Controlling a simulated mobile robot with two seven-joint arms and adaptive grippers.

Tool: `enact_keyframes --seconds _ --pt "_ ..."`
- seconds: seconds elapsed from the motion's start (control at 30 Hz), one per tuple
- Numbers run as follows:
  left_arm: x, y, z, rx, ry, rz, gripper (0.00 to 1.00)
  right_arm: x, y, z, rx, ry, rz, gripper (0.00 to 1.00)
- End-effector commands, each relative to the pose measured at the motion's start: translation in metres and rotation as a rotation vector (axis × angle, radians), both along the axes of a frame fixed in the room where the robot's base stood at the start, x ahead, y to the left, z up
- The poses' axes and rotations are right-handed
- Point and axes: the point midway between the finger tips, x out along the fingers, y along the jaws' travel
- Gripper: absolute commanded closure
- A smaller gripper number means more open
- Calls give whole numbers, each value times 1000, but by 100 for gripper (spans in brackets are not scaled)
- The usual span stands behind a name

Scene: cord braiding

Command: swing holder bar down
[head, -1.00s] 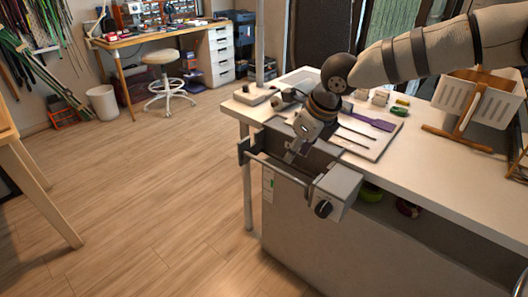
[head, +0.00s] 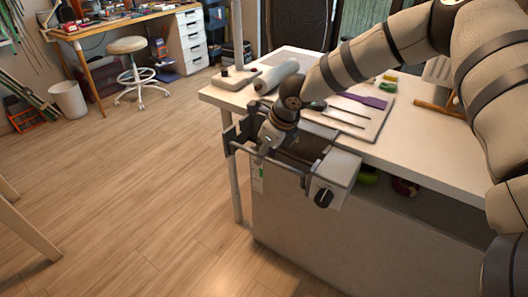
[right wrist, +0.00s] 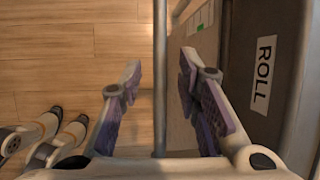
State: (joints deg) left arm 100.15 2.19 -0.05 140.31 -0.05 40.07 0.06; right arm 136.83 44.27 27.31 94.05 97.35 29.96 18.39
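The holder bar is a thin rail in front of the table's near left edge. In the head view it runs from a dark bracket (head: 229,140) to a pale box with a black knob (head: 333,180). In the right wrist view the bar (right wrist: 160,50) runs upright through the picture, between the fingers. My right gripper (head: 264,148) points down at the bar's left part. Its purple-padded fingers (right wrist: 160,102) are open, one on each side of the bar, with gaps on both sides. Whether the bar is at fingertip depth is unclear.
The white table (head: 430,160) carries a tray with slim tools, a purple tool (head: 362,99) and a pale roll (head: 277,76). A panel labelled ROLL (right wrist: 263,75) stands right of the fingers.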

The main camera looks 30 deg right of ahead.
Motion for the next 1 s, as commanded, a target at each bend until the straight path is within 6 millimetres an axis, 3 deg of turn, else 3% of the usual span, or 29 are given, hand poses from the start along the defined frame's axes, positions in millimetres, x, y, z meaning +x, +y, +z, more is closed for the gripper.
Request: enact_keyframes --seconds 0.1,0.27,0.67,1.0 --pt "1 0 0 0 -2 0 60 0 0 1 0 -1 0 69" --pt "1 0 1 0 -2 0 60 0 0 1 0 -1 0 100" --pt "6 0 6 0 -22 0 60 -2 3 4 -34 -16 4 100" --pt "35 0 34 -1 -124 1 60 -8 20 4 -252 -111 11 100"
